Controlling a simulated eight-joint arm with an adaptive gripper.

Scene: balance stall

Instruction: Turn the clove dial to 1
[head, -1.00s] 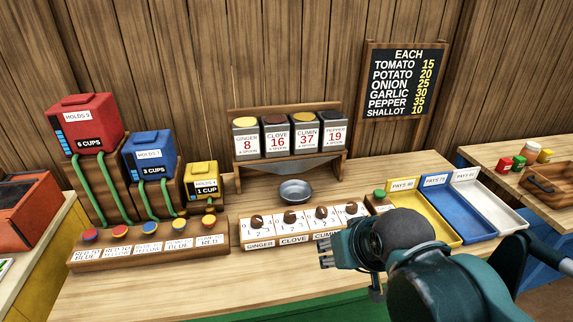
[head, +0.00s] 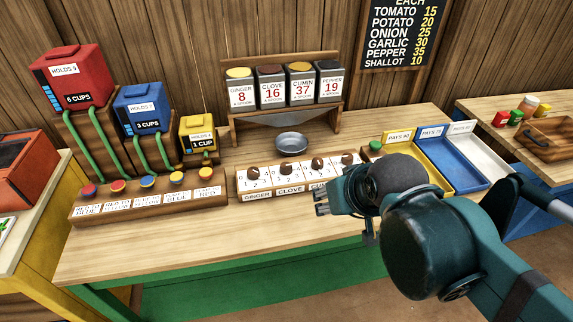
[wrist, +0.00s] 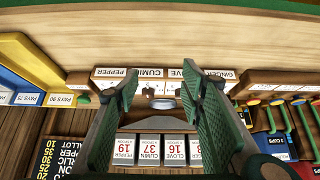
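The clove dial (head: 284,171) is a brown knob on a white scale plate, second from the left in the dial row above the CLOVE label (head: 289,191). The knob is too small to tell which number it points at. My gripper (head: 322,203) is in front of the row's right half and covers part of the cumin label. In the wrist view, upside down, my gripper's two fingers (wrist: 158,85) stand wide apart with nothing between them. There the CLOVE label (wrist: 176,73) is partly hidden behind the right finger. I see no contact with the dial.
The ginger dial (head: 253,172) and cumin dial (head: 317,164) flank the clove dial closely. A metal bowl (head: 292,143) stands behind under the spice hoppers (head: 270,88). A button board (head: 150,203) is left; coloured trays (head: 437,178) are right. The table's front strip is clear.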

